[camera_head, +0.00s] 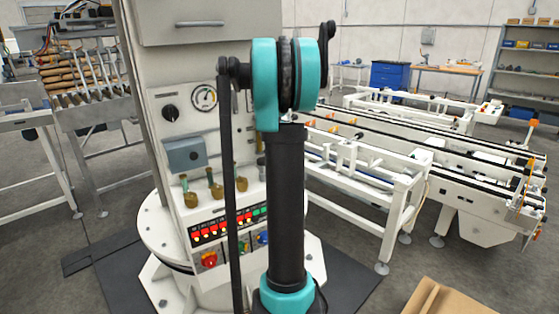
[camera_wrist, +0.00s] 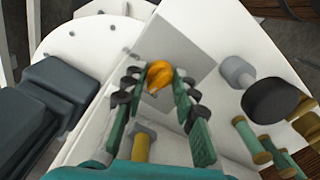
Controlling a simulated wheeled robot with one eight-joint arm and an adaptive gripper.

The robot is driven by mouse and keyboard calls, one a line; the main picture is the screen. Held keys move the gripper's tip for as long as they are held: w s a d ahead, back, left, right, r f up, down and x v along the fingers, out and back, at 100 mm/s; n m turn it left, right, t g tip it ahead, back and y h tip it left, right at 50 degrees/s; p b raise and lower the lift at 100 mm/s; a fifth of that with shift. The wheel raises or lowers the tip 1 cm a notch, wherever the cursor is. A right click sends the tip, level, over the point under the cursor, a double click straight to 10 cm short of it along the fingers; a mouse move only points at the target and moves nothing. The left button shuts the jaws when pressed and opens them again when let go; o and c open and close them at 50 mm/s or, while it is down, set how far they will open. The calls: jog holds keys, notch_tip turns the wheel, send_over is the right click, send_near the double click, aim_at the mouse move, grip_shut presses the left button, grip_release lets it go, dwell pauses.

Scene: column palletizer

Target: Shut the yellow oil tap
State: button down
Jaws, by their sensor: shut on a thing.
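In the wrist view, the green fingers of my gripper (camera_wrist: 160,83) reach across the white panel from both sides of the yellow oil tap (camera_wrist: 157,76). The tap shows as a rounded orange-yellow handle between the fingertips, and my gripper is shut on it. A yellow cylinder (camera_wrist: 140,150) with a grey fitting lies lower between the fingers; I cannot tell whether it belongs to the tap. In the head view, my arm covers part of the machine's front panel, and the gripper and the tap are hidden.
The white machine column (camera_head: 190,65) carries a pressure gauge (camera_head: 204,96), a blue-grey box (camera_head: 186,154), several brass fittings and rows of lit buttons. A black knob (camera_wrist: 270,100) is close on the right of the gripper. White conveyor frames (camera_head: 385,165) stand to the right.

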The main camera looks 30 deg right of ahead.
jog(key=shift+d+n, duration=0.15)
jog(key=shift+n, duration=0.95)
jog(key=c, duration=1.2)
grip_release()
jog(key=shift+r, duration=0.15)
notch_tip(320, 180, up, 12)
jog(key=shift+s+f, duration=0.1)
